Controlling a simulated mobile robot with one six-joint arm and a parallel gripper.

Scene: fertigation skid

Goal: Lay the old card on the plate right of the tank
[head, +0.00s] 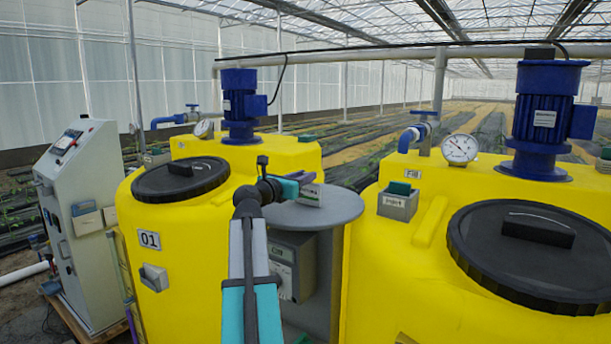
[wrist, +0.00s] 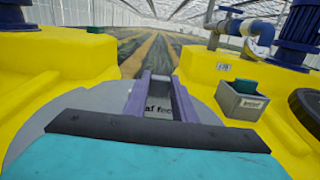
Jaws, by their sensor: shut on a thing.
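The old card (head: 309,195) is a pale card with dark print and a green strip, held in my gripper (head: 306,178). In the wrist view the card (wrist: 157,104) shows between the two fingers (wrist: 161,80), with part of its lettering readable. The plate (head: 340,208) is a round grey disc between the two yellow tanks, right of the tank marked 01 (head: 175,235). The card is over the plate's back left part; I cannot tell whether it touches. The plate also shows in the wrist view (wrist: 85,110), partly hidden by my gripper.
On the right tank (head: 420,275) stand a grey holder (head: 398,206) with a green card (head: 400,188), a gauge (head: 459,149) and a blue motor (head: 541,115). A grey box (head: 292,262) is below the plate. The plate's front and right look bare.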

